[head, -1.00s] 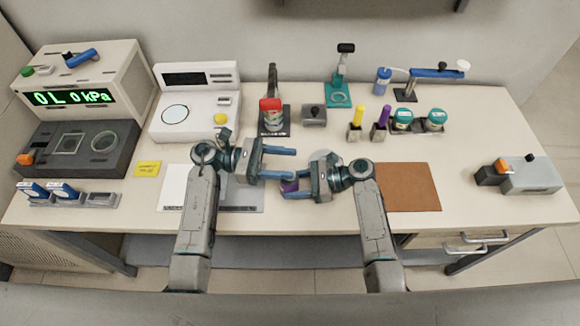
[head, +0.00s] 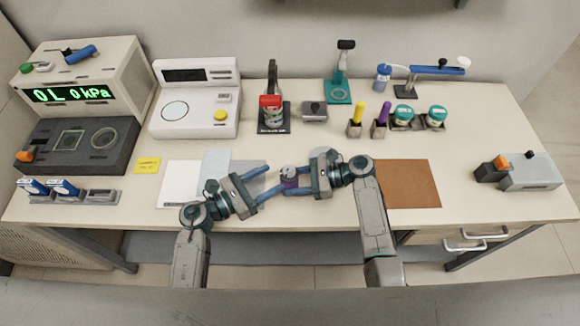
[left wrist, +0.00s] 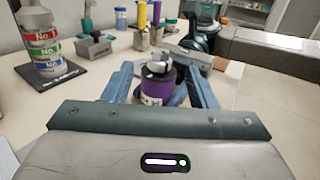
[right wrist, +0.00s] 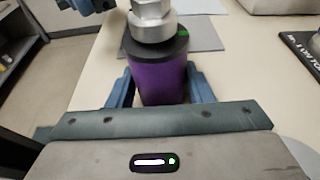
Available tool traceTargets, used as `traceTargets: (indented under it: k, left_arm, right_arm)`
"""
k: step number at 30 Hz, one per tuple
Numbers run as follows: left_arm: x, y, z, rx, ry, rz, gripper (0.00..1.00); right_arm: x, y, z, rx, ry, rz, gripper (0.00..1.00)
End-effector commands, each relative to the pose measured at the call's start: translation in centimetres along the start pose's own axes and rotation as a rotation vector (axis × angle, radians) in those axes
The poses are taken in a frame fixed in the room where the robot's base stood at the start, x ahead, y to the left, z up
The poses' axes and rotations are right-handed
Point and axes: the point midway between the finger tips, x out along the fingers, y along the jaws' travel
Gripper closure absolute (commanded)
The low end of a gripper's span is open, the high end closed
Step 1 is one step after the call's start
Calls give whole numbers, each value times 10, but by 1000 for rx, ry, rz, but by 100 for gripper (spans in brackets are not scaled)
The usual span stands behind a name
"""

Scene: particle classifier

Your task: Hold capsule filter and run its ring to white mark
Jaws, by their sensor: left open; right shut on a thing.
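The capsule filter (head: 289,183) has a purple body and a black top band, with a metallic hex fitting on it. My right gripper (head: 294,184) is shut on the purple body, with its fingers on both sides in the right wrist view (right wrist: 160,85). A small green mark (right wrist: 183,34) shows on the black band there. My left gripper (head: 276,178) is open, pointing at the filter from the left. In the left wrist view the filter (left wrist: 158,85) stands between and beyond its fingers, with a pale label low on the body. I cannot make out a white ring mark.
A grey mat (head: 245,184) and white sheet (head: 178,185) lie left of the filter, and a brown mat (head: 412,185) lies right. The table's front edge is close.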

Motion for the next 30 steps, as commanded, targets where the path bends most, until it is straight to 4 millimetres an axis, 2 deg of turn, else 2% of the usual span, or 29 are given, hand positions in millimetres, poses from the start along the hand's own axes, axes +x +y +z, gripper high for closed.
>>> traceTargets:
  k: [3, 10, 15, 23, 26, 30]
  left_arm:
    - [27, 0, 1, -2, -4, -1, 48]
    - [61, 0, 1, -2, -2, -2, 48]
    - [71, -1, 0, -1, 0, -2, 48]
    - [72, -1, 0, -1, 1, -2, 48]
    - [72, -1, 0, -1, 1, -2, 64]
    - [72, -1, 0, -1, 1, -2, 91]
  right_arm:
    - [0, 0, 0, -1, 0, -1, 99]
    - [0, 0, 0, -1, 0, -1, 99]
    - [0, 0, 0, -1, 0, 0, 99]
    - [0, 0, 0, 0, 0, 0, 99]
    - [0, 0, 0, 0, 0, 0, 99]
    - [0, 0, 0, 0, -1, 0, 99]
